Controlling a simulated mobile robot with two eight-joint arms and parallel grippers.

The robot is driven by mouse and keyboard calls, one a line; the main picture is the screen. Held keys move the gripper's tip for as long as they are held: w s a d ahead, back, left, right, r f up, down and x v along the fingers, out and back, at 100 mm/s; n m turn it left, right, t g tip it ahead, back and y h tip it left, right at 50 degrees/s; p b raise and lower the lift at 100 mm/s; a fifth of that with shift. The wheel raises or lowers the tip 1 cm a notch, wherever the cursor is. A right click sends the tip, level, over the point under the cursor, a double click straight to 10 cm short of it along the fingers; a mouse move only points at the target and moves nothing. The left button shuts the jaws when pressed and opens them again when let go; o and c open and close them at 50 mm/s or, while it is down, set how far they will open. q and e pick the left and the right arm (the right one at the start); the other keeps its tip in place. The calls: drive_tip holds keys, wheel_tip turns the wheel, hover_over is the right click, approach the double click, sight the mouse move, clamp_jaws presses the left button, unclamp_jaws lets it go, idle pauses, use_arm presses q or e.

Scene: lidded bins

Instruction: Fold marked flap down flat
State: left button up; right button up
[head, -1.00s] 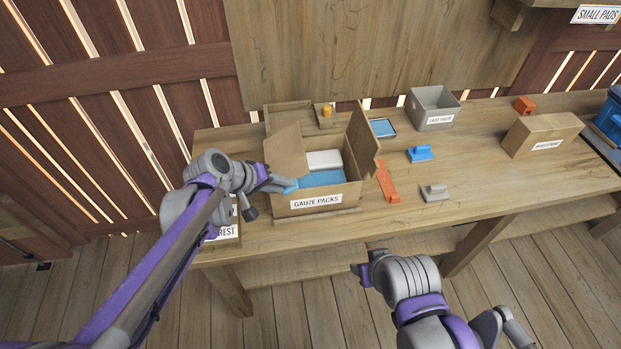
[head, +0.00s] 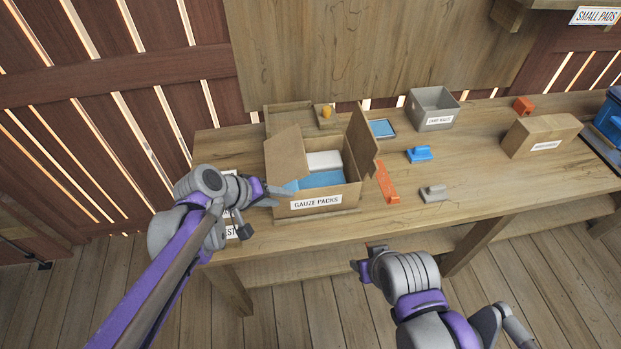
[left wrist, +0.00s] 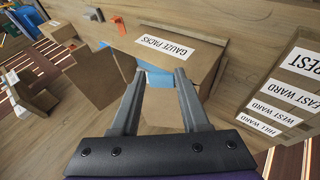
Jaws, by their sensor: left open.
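An open cardboard box (head: 283,207) labelled GAUZE PACKS stands on the table, with a white block and blue packs inside. Its left flap (head: 285,146) and right flap (head: 362,138) stand up at the sides. I cannot make out a mark on either. The box front also shows in the left wrist view (left wrist: 200,60). My left gripper (head: 282,196) is open and empty at the box's left front side. Its spread fingers (left wrist: 158,90) point at the box; contact is unclear. My right gripper (head: 363,266) is low in front of the table, its jaws unclear.
An orange piece (head: 387,183), a grey block (head: 434,193) and a blue block (head: 419,155) lie right of the box. A grey bin (head: 436,124) and closed carton (head: 541,137) stand farther right.

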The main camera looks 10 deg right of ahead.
use_arm(q)
wheel_tip(320, 180, up, 4)
drive_tip(key=shift+p, duration=1.05)
use_arm(e)
drive_tip(key=w+r, duration=0.1)
drive_tip(key=r, duration=0.2)
drive_tip(key=shift+w, duration=0.4)
use_arm(q)
drive_tip(key=shift+s, duration=0.2)
use_arm(e)
drive_tip(key=shift+s+r, duration=0.1)
drive_tip(key=shift+s, duration=0.05)
